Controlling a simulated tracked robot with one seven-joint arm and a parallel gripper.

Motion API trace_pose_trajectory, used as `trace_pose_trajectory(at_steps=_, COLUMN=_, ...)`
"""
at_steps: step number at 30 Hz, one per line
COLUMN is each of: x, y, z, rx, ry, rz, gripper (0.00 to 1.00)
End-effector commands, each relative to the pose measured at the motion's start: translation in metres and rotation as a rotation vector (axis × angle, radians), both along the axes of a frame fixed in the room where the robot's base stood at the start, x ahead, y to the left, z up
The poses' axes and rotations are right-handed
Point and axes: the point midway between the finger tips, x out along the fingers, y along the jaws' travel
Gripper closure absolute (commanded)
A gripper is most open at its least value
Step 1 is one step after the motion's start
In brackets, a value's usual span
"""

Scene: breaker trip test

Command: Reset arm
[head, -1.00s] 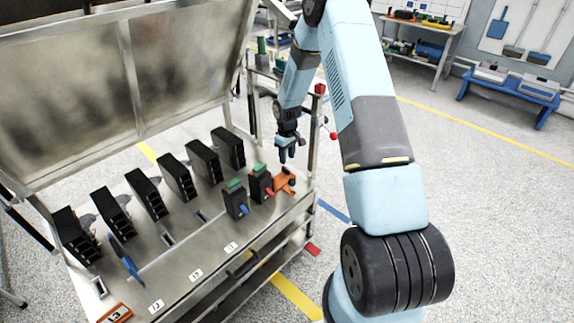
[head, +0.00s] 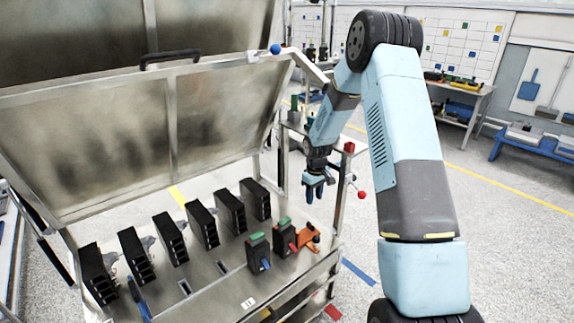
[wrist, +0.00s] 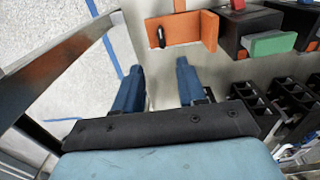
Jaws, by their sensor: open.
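My gripper (head: 314,190) hangs above the right end of the metal bench, open and empty; its two blue fingers also show apart in the wrist view (wrist: 158,88).
A row of several black slotted modules (head: 204,225) stands behind the breakers. A raised metal lid (head: 90,150) with a handle rises at the back. A post with a red cap (head: 349,148) and a red ball knob (head: 361,195) stand right of my gripper.

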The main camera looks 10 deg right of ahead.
Motion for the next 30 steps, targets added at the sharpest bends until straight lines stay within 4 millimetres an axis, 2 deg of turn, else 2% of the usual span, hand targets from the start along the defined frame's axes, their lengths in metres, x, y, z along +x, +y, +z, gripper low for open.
trace_pose_trajectory(at_steps=5, x=-0.011, y=0.001, z=0.054, rx=-0.016, ry=-0.039, rz=-0.03, gripper=0.6)
trace_pose_trajectory(at_steps=14, x=-0.048, y=0.001, z=0.151, rx=-0.039, ry=-0.108, rz=-0.106, gripper=0.6)
trace_pose_trajectory(at_steps=21, x=-0.088, y=0.003, z=0.219, rx=-0.045, ry=-0.167, rz=-0.169, gripper=0.6)
trace_pose_trajectory(at_steps=30, x=-0.149, y=0.007, z=0.288, rx=-0.037, ry=-0.239, rz=-0.248, gripper=0.6)
